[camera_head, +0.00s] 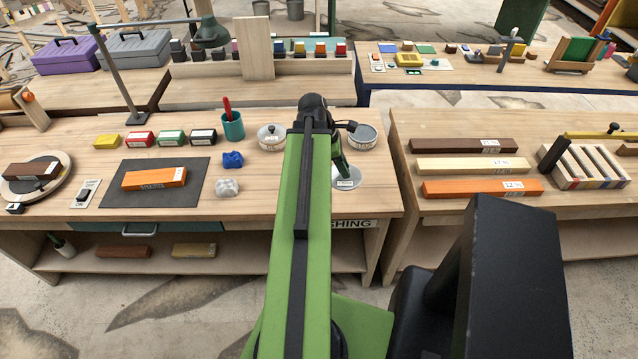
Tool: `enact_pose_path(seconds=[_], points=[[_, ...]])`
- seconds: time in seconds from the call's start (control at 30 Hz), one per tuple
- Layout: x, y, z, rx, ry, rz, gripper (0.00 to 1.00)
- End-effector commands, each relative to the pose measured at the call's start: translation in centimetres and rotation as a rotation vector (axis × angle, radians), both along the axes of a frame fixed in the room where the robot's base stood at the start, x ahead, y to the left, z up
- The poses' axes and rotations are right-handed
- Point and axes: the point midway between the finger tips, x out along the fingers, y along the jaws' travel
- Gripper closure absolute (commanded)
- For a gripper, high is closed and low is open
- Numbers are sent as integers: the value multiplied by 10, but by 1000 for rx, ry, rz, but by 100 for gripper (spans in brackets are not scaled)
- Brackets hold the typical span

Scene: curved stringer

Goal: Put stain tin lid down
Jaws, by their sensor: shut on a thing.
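The stain tin lid (346,183) is a pale grey disc with a small white label, at the right front part of the middle bench. My gripper (343,170) is shut on it from above; my arm hides its left side and much of the jaws. The lid appears at or just above the bench top; I cannot tell whether it touches. An open round tin (361,139) with a label stands just behind it. A second round tin (271,139) with a knobbed lid on stands left of my arm.
Left of my arm are a blue crumpled cloth (232,159), a white one (227,187), a teal cup (232,126) and a dark mat (150,195) with an orange block. Bare bench (372,195) lies right of the lid. A gap separates the right bench (470,215).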

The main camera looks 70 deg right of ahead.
Motion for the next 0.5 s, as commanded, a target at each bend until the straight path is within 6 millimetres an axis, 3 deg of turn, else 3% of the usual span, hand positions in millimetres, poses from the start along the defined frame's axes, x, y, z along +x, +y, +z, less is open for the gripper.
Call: enact_pose_path(seconds=[0.03,0.3,0.5], points=[[15,-7,-18,0,0,5,100],[78,-23,-55,0,0,4,100],[92,-25,-59,0,0,1,100]])
